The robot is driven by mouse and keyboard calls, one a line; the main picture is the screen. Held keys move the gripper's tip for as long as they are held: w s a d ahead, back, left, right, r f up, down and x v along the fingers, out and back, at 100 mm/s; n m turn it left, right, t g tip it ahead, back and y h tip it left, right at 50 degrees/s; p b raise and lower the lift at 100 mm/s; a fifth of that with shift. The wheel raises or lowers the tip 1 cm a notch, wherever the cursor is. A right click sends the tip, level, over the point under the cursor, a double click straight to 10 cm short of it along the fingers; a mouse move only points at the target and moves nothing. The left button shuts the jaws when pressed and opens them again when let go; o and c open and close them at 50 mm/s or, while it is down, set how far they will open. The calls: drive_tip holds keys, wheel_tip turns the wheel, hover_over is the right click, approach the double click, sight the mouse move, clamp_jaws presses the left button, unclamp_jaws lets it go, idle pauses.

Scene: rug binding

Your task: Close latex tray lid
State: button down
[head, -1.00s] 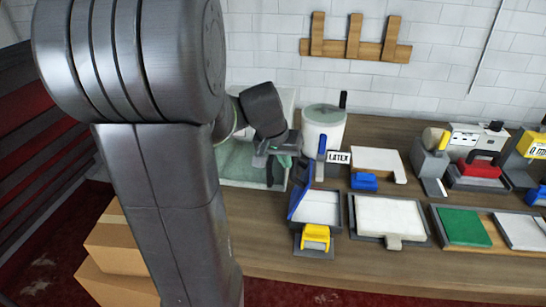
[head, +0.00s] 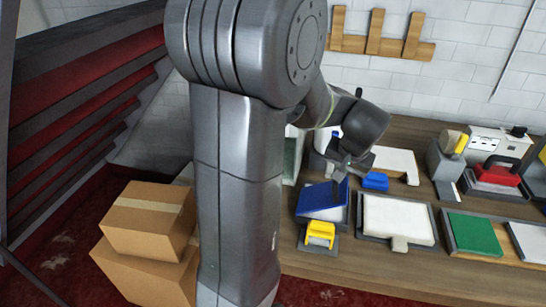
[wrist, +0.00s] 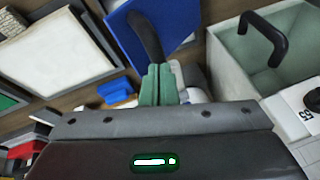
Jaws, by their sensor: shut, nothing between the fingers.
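The latex tray (head: 332,215) sits on the bench, with a strip of its pale inside showing at the front. Its blue lid (head: 318,197) lies tilted over the tray, its right side apparently raised. The lid also shows in the wrist view (wrist: 128,22), with a dark curved piece in front of it. My gripper (head: 350,178) is just above and beside the lid's right edge. In the wrist view its green fingertips (wrist: 159,85) are together with nothing between them. Whether they touch the lid I cannot tell. The LATEX container is mostly hidden by my arm.
A yellow block (head: 320,234) sits at the tray's front. A blue block (head: 375,181) lies behind right, and a white-topped tray (head: 397,219) stands to the right. A pale green bin (wrist: 290,45) with a black handle is near. Cardboard boxes (head: 148,220) stand on the floor left.

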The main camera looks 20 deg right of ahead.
drive_tip(key=s+d+f+t+y+b, duration=0.1)
drive_tip(key=d+f+t+y, duration=0.1)
drive_tip(key=f+y, duration=0.1)
drive_tip(key=shift+s+d+m+b, duration=0.35)
drive_tip(key=shift+m, duration=0.05)
wheel_tip(320, 180, down, 5)
drive_tip(key=s+d+t+y+b, duration=0.1)
drive_tip(key=d+y+b, duration=0.1)
drive_tip(key=b, duration=0.2)
drive_tip(key=shift+s+d+f+m, duration=0.15)
drive_tip(key=shift+s+d+m, duration=0.15)
drive_tip(key=shift+s+d, duration=0.1)
